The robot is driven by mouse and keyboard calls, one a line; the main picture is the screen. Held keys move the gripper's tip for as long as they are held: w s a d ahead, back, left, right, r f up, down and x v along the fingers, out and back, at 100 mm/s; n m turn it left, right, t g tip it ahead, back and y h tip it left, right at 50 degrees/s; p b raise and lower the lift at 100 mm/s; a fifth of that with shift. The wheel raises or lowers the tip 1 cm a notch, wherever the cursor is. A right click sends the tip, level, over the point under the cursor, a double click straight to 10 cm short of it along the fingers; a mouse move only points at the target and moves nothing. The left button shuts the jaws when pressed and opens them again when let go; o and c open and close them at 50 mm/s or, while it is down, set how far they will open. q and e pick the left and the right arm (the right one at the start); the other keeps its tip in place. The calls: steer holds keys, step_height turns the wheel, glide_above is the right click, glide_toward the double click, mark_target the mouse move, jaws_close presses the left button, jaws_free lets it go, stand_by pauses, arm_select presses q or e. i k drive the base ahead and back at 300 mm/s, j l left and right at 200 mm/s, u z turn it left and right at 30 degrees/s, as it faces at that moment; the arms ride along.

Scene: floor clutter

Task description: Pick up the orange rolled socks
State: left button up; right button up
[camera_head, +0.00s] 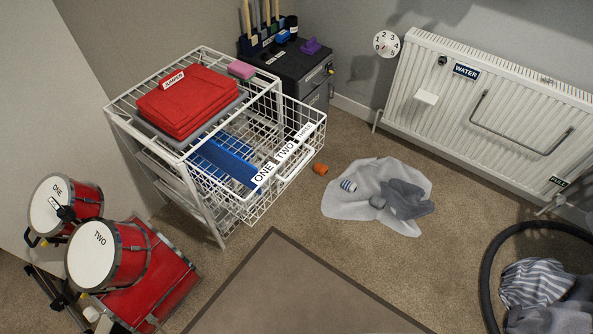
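A small orange roll (320,169), which looks like the orange rolled socks, lies on the carpet. It is just right of the white wire drawer unit and left of a pale grey cloth. It is small in the picture and nothing covers it. Neither of my grippers shows in the head view.
The white wire unit (215,222) has an open drawer labelled ONE TWO THREE. Grey cloths (345,205) with a striped roll (348,185) lie right of the socks. Red drums (135,240) stand left, a radiator (470,100) behind. The brown mat (290,290) is clear.

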mark_target(321, 169)
steer(key=l+u, duration=0.15)
steer(key=u, duration=0.65)
steer(key=l+u, duration=0.5)
steer(key=l, duration=0.35)
steer(key=l+u, duration=0.45)
steer(key=l, duration=0.4)
